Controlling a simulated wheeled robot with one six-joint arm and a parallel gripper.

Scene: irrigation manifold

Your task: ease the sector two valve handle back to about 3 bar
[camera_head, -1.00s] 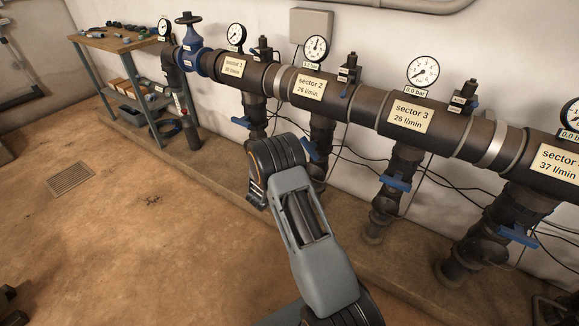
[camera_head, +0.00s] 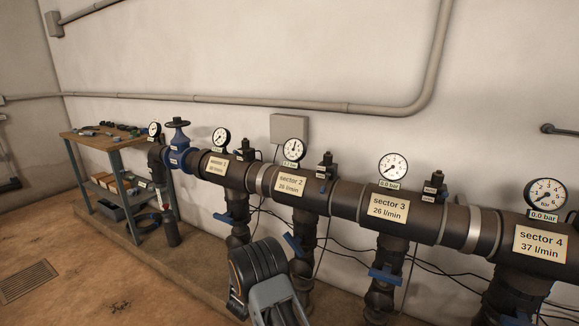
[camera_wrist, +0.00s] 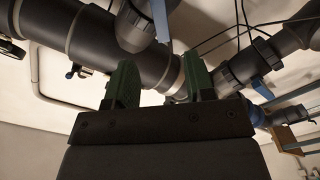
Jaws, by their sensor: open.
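The sector two valve handle (camera_head: 293,245) is a blue lever on the drop pipe below the "sector 2" label (camera_head: 290,184). In the head view it stands just above and right of my dark wrist. The sector two gauge (camera_head: 294,150) has its needle pointing roughly upward; its small readout is too blurred to read surely. In the wrist view my gripper (camera_wrist: 161,84) has two green fingers, apart and empty, below the dark pipework. A blue lever (camera_wrist: 160,20) shows beyond them, apart from the fingers; I cannot tell surely whether it is sector two's. My fingertips are hidden in the head view.
Neighbouring blue levers hang under sector 1 (camera_head: 223,217) and sector 3 (camera_head: 386,276). The sector 3 gauge (camera_head: 392,166) reads 0.0 bar. Thin black cables run behind the drop pipes. A workbench (camera_head: 104,140) stands at the left; the floor before it is largely open.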

